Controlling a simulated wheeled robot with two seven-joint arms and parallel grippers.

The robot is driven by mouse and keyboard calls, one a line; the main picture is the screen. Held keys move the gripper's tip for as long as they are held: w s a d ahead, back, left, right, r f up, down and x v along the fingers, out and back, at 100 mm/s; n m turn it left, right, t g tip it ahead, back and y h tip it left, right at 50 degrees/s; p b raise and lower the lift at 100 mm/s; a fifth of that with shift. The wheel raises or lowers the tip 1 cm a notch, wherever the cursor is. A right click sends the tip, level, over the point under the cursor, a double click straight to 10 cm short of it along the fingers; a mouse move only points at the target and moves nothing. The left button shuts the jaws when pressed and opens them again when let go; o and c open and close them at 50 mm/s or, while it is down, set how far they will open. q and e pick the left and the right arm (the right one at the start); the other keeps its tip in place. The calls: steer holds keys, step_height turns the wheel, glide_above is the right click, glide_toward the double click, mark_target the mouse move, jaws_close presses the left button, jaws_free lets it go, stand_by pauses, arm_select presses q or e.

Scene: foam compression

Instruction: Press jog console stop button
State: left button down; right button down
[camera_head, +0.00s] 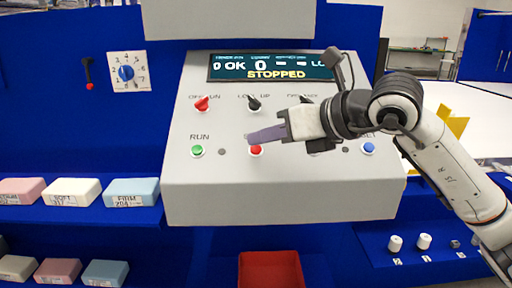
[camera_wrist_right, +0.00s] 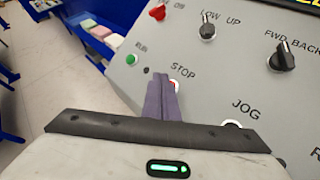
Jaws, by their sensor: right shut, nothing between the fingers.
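The grey jog console (camera_head: 290,195) stands in the middle of the head view, and its display (camera_head: 270,68) reads STOPPED. The red stop button (camera_head: 256,150) is on its lower row, right of the green run button (camera_head: 198,151). My right gripper (camera_head: 251,137) is shut and empty, its purple fingertips just above the stop button in the head view. My left gripper is not in view.
A blue button (camera_head: 368,148) sits at the console's right; my right gripper hides part of the panel between. Foam blocks (camera_head: 131,191) lie on blue shelves at left. A red bin (camera_head: 270,270) is below the console. Small white cylinders (camera_head: 424,241) stand on the right shelf.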

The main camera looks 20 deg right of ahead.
steer(key=r, duration=0.1)
steer(key=s+r+p, duration=0.2)
steer(key=r, duration=0.1)
steer(key=shift+s+a, duration=0.2)
steer(key=shift+a, duration=0.15)
stand_by(0.6)
